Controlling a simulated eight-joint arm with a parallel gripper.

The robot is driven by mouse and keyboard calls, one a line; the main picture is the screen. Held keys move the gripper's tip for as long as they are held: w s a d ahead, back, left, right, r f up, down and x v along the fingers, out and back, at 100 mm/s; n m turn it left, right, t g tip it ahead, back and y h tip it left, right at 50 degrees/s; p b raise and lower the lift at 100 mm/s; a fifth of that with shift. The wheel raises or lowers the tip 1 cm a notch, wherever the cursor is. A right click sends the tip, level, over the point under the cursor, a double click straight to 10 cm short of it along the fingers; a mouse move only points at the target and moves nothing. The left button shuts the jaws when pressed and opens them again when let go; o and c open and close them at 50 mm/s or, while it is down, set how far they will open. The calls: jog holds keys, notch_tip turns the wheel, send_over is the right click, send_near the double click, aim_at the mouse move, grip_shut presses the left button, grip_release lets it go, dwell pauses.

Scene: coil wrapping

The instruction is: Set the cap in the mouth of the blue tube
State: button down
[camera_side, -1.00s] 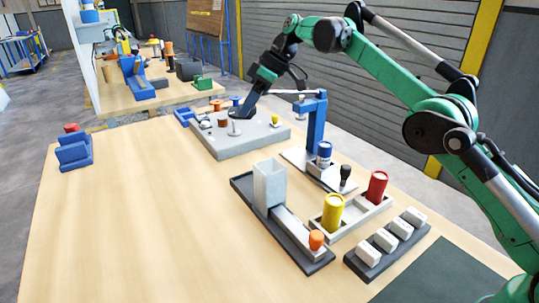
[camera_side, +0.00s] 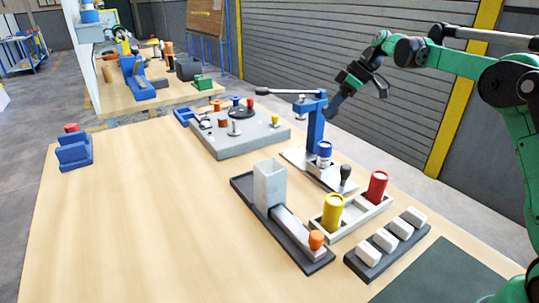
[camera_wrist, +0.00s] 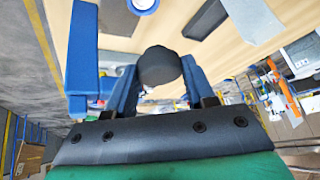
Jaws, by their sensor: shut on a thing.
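My gripper (camera_side: 334,109) is behind and to the right of the blue press stand (camera_side: 316,128) in the side view. In the wrist view its blue fingers (camera_wrist: 160,75) are shut on a dark round piece, apparently the cap (camera_wrist: 158,66). The cap cannot be made out in the side view.
The press stand has a lever arm (camera_side: 275,91) reaching left. A black-knobbed piece (camera_side: 345,173) is beside the tube. In front are a pale tray (camera_side: 350,223) with yellow and red cylinders, and a grey tower (camera_side: 269,185). The left table half is mostly clear.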

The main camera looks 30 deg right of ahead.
aim_at(320, 145)
jog(key=shift+f, duration=0.1)
jog(key=shift+f, duration=2.8)
jog(key=shift+f, duration=0.8)
jog(key=shift+c, duration=1.2)
grip_release()
jog(key=v, duration=0.5)
jog(key=shift+s+r, duration=0.25)
